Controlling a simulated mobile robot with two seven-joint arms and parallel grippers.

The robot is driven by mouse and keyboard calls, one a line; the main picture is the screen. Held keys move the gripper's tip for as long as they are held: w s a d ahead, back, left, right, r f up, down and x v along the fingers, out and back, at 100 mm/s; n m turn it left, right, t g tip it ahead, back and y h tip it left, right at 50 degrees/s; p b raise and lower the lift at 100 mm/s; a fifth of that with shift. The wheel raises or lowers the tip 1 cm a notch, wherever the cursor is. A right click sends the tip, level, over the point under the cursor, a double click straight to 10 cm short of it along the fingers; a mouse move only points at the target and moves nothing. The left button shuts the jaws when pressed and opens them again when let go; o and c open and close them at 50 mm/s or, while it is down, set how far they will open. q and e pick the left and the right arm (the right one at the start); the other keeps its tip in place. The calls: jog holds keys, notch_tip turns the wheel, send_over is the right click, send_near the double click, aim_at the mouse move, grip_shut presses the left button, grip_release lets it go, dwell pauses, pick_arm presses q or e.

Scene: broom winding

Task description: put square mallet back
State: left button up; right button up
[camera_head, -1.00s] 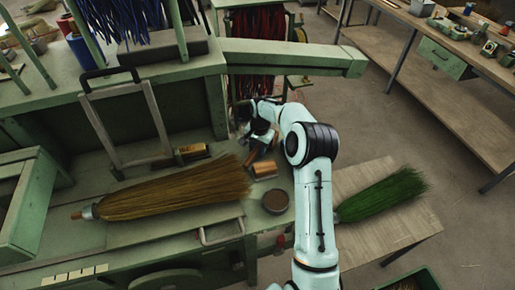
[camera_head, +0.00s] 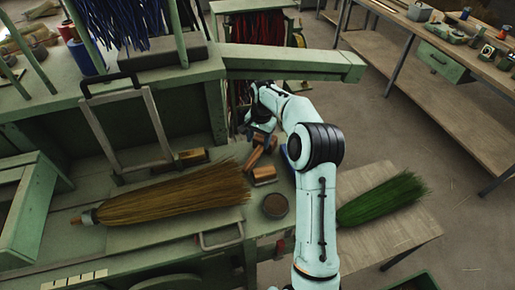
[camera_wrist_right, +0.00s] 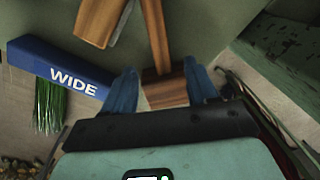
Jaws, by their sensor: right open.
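In the right wrist view, a wooden mallet with a block-shaped head (camera_wrist_right: 165,90) and a straight handle (camera_wrist_right: 155,30) lies between the two blue fingers of my right gripper (camera_wrist_right: 162,92). The fingers are open, one on each side of the head, with gaps showing. A second wooden block (camera_wrist_right: 98,20) is at the top left of that view. In the head view my right gripper (camera_head: 262,128) is over the bench near two wooden pieces, a block (camera_head: 263,175) and a longer piece (camera_head: 253,157). My left gripper is not in view.
A blue box marked WIDE (camera_wrist_right: 60,68) lies left of the fingers. A straw broom (camera_head: 175,195) and a round dark tin (camera_head: 275,205) lie on the green bench. A metal frame (camera_head: 125,125) stands behind. A green broom (camera_head: 382,198) lies on a side table.

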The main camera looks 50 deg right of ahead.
aim_at(259, 153)
notch_tip(259, 153, up, 4)
jog(key=shift+s+d+r, duration=0.1)
jog(key=shift+s, duration=0.05)
dwell(0.6)
